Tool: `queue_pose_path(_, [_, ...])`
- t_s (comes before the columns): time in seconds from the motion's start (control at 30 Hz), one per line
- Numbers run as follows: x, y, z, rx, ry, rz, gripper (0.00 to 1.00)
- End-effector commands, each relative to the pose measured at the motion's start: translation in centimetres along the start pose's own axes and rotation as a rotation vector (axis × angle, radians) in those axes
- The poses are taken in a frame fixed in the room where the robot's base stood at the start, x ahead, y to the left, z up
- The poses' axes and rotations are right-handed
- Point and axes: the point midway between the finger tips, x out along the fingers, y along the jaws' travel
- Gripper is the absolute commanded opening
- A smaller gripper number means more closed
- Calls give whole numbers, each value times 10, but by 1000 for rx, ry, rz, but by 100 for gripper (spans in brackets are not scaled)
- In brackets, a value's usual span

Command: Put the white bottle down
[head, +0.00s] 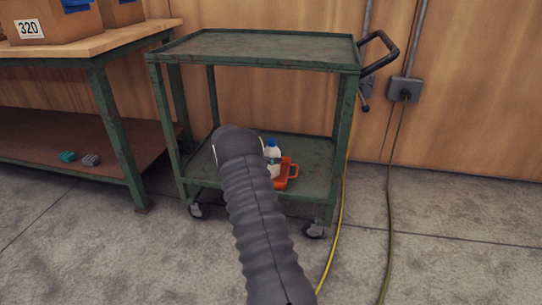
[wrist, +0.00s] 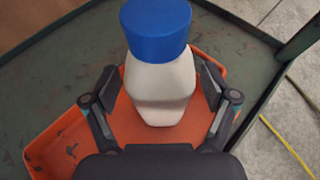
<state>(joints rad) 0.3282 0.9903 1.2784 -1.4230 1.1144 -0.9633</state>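The white bottle (wrist: 160,88) with a blue cap (wrist: 157,30) stands upright between the fingers of my gripper (wrist: 160,88) in the wrist view. Narrow gaps show between the bottle and both finger pads, so my gripper looks open around it. Below the bottle is an orange tray-like carrier (wrist: 62,140); the bottle's base appears to be over or in it, and contact is hidden. In the head view the bottle (head: 272,157) shows beside my arm, over the lower shelf, partly in front of the orange carrier (head: 288,171). My arm hides the fingers there.
The green cart (head: 160,57) has an empty top shelf above the lower shelf (head: 312,178); its posts flank the opening. A workbench (head: 100,42) with boxes (head: 50,22) stands at left. A yellow cable (head: 343,205) runs along the floor right of the cart.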

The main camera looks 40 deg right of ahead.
Motion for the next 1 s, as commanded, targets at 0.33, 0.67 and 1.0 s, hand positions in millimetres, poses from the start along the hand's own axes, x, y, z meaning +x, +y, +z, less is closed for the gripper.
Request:
queue_pose_path(0.33, [-15, 1, 4, -1, 0, 3, 85])
queue_pose_path(0.67, [-80, 1, 4, 1, 0, 3, 85])
queue_pose_path(1.0, [-119, 0, 4, 2, 1, 0, 85])
